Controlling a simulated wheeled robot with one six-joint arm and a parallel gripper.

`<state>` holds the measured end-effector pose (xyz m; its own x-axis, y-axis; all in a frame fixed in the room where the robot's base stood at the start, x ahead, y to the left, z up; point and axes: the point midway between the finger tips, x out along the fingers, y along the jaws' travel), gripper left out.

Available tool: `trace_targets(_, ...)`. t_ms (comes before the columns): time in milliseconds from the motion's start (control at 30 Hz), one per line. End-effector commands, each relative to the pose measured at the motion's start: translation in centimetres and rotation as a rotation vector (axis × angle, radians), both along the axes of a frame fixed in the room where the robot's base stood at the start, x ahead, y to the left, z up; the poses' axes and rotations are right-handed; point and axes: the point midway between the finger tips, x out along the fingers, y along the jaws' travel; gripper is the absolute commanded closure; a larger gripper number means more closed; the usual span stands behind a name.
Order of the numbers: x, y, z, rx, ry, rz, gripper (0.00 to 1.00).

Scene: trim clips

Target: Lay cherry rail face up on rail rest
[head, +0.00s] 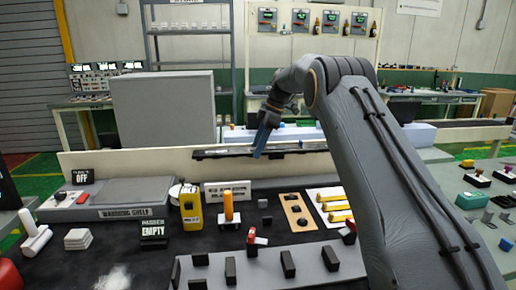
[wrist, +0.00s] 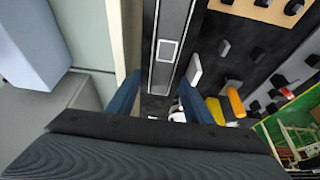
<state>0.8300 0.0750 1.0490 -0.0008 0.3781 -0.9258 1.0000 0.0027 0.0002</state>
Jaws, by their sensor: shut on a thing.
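My gripper (head: 262,143) has its blue fingers closed on a long dark rail (head: 220,153), held level above the far side of the bench, near the low cream back board. In the wrist view the rail (wrist: 166,80) runs away between the fingers (wrist: 157,100); its visible face is dark with grey bands and a pale outlined rectangle. No cherry colour shows on it. A grey plate with several upright dark blocks (head: 232,271) lies at the front of the bench; I cannot tell if it is the rail rest.
The grey warming shelf (head: 112,193) is at the left. A yellow device (head: 191,210), an orange-handled tool (head: 228,207), a wooden board with dark pieces (head: 296,213) and a white tray with yellow parts (head: 329,204) stand mid-bench. My arm hides part of the right side.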

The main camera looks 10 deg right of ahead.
Motion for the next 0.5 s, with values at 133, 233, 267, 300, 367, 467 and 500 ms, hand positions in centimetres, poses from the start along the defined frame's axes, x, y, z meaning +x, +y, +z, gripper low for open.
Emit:
trace_targets(133,0.1,-0.1,-1.1,0.0,0.0,-0.001,0.89)
trace_targets(233,0.1,-0.1,-2.1,0.0,0.0,-0.002,0.89)
trace_targets(267,0.1,-0.2,-2.5,0.0,0.0,-0.002,0.89)
trace_targets(300,0.1,-0.2,-2.9,0.0,0.001,-0.002,0.89)
trace_targets(367,0.0,-0.2,-3.6,0.0,0.001,-0.003,0.89)
trace_targets(467,0.1,-0.2,-4.6,0.0,0.0,-0.003,0.89)
trace_targets(500,0.1,-0.2,-5.1,0.0,0.0,-0.002,0.89)
